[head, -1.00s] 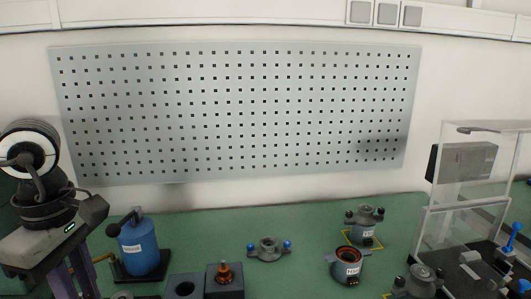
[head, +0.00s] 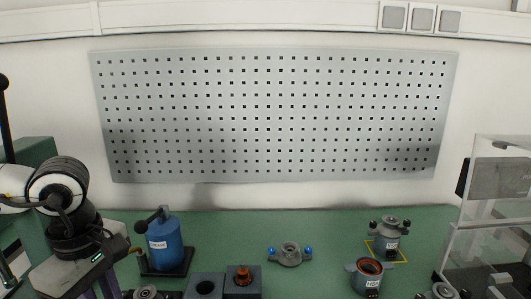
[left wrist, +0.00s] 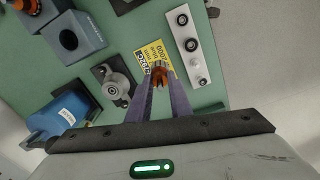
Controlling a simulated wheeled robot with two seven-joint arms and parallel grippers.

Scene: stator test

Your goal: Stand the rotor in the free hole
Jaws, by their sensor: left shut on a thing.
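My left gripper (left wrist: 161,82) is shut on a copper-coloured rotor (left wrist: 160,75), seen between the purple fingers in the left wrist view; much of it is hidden. In the head view only the upper part of this gripper shows at the lower left, fingertips cut off by the frame. A dark block with an empty round hole (head: 191,292) stands at the bottom of the head view; it also shows at upper left in the left wrist view (left wrist: 88,32). Beside it, another block (head: 254,291) holds a standing copper rotor (head: 243,275). My right gripper is out of view.
A blue cylinder (head: 165,243) on a dark base stands between my left arm and the blocks. A grey flanged part (left wrist: 115,84), a yellow label (left wrist: 153,60) and a white strip with several rings (left wrist: 186,38) lie near the gripper. Housings (head: 368,277) (head: 389,238) stand right.

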